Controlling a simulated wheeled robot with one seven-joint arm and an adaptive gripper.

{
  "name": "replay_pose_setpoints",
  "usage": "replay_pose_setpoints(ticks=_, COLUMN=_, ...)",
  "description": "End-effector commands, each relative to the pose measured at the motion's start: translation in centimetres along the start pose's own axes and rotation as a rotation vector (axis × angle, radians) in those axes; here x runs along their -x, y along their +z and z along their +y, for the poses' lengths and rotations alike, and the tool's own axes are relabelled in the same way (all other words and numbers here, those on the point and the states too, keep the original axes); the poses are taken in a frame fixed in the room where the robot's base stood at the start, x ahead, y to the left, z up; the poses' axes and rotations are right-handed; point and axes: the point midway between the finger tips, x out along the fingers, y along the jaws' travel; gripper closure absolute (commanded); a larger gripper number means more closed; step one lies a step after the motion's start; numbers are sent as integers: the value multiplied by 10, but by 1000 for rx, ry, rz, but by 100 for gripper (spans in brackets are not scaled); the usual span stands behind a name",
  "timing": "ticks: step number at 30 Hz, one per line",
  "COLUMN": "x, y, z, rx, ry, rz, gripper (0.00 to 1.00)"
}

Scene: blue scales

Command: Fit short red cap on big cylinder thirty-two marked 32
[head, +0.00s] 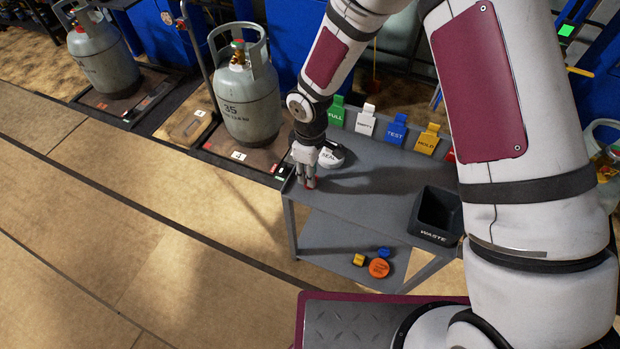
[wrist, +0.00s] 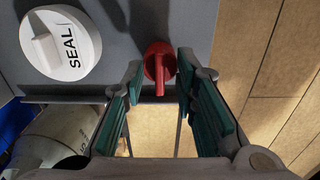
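The short red cap (wrist: 158,58) lies on the grey cart top near its edge, its narrow tab towards me in the wrist view. A bit of red shows at my gripper's tips in the head view. My gripper (wrist: 157,72) is open, with one finger on each side of the cap and small gaps visible. A big grey cylinder (head: 250,110) left of the cart reads 35. Another big cylinder (head: 103,62) stands at the far left, its number not readable. A third (head: 605,150) is partly hidden at the right edge. I cannot read 32 on any cylinder.
The cart (head: 375,195) holds a white SEAL piece (wrist: 62,42) beside my gripper and a black WASTE bin (head: 437,215). Coloured tags, including a blue TEST tag (head: 396,131), line its back edge. An orange disc (head: 379,268) lies on the lower shelf. The left floor is clear.

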Motion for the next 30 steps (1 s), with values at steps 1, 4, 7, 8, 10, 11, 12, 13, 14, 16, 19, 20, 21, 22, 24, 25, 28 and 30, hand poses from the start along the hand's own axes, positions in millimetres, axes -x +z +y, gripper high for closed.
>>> replay_pose_setpoints(ticks=1, x=0, y=0, z=0, rx=0, ry=0, rz=0, gripper=73)
replay_pose_setpoints(ticks=4, x=0, y=0, z=0, rx=0, ry=0, rz=0, gripper=89)
replay_pose_setpoints(ticks=7, x=0, y=0, z=0, rx=0, ry=0, rz=0, gripper=100)
replay_pose_setpoints(ticks=8, x=0, y=0, z=0, rx=0, ry=0, rz=0, gripper=100)
replay_pose_setpoints(ticks=10, x=0, y=0, z=0, rx=0, ry=0, rz=0, gripper=100)
replay_pose_setpoints(ticks=11, x=0, y=0, z=0, rx=0, ry=0, rz=0, gripper=100)
replay_pose_setpoints(ticks=12, x=0, y=0, z=0, rx=0, ry=0, rz=0, gripper=100)
replay_pose_setpoints(ticks=13, x=1, y=0, z=0, rx=0, ry=0, rz=0, gripper=100)
replay_pose_setpoints(ticks=14, x=1, y=0, z=0, rx=0, ry=0, rz=0, gripper=100)
replay_pose_setpoints(ticks=16, x=3, y=0, z=0, rx=0, ry=0, rz=0, gripper=100)
replay_pose_setpoints(ticks=19, x=7, y=0, z=0, rx=-1, ry=0, rz=1, gripper=100)
replay_pose_setpoints(ticks=20, x=8, y=0, z=0, rx=-1, ry=0, rz=1, gripper=100)
replay_pose_setpoints(ticks=21, x=10, y=0, z=0, rx=-1, ry=0, rz=1, gripper=100)
replay_pose_setpoints(ticks=22, x=12, y=0, z=0, rx=-1, ry=0, rz=1, gripper=100)
replay_pose_setpoints(ticks=24, x=15, y=0, z=0, rx=-1, ry=0, rz=1, gripper=100)
replay_pose_setpoints(ticks=25, x=16, y=0, z=0, rx=-1, ry=1, rz=1, gripper=100)
replay_pose_setpoints(ticks=28, x=21, y=0, z=0, rx=-1, ry=1, rz=1, gripper=100)
replay_pose_setpoints(ticks=30, x=24, y=0, z=0, rx=-1, ry=1, rz=1, gripper=100)
